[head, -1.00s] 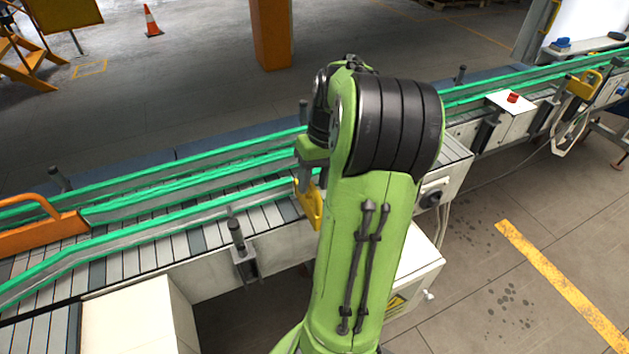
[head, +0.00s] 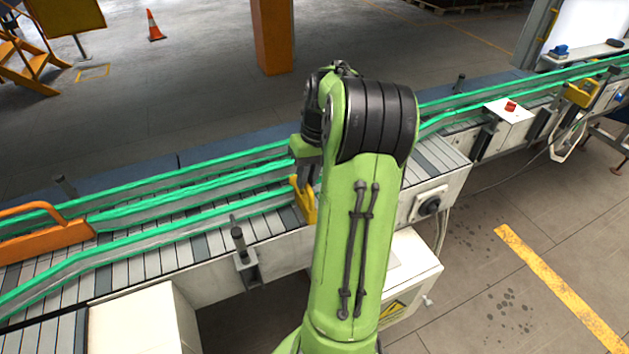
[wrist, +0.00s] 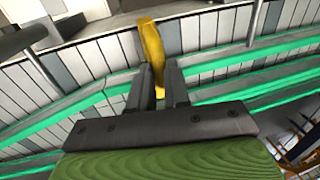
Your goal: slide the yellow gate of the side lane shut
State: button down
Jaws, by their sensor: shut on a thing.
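The yellow gate (head: 308,207) stands at the near side of the conveyor, partly hidden by my arm. My gripper (head: 304,172) reaches down onto it from above. In the wrist view, the jaws of my gripper (wrist: 156,84) are shut on the yellow gate's bar (wrist: 153,45), which sticks out beyond the fingertips. The side lane between green rails (head: 190,212) runs to the left of the gate. My arm hides the part of the conveyor right behind it.
An orange gate (head: 45,240) crosses the lanes at the left. A second yellow piece (head: 582,93) is far right. A post with a clamp (head: 240,243) stands on the near edge. A white box with a red button (head: 510,106) is at right. The slats left of my gripper look clear.

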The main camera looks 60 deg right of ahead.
jog(key=shift+w+d+r+p, duration=0.15)
jog(key=shift+w+d+p, duration=0.35)
jog(key=shift+w, duration=0.55)
jog(key=shift+d, duration=0.1)
jog(key=c, duration=1.1)
grip_release()
jog(key=p+v, duration=0.3)
jog(key=v, duration=1.2)
jog(key=shift+r, duration=0.3)
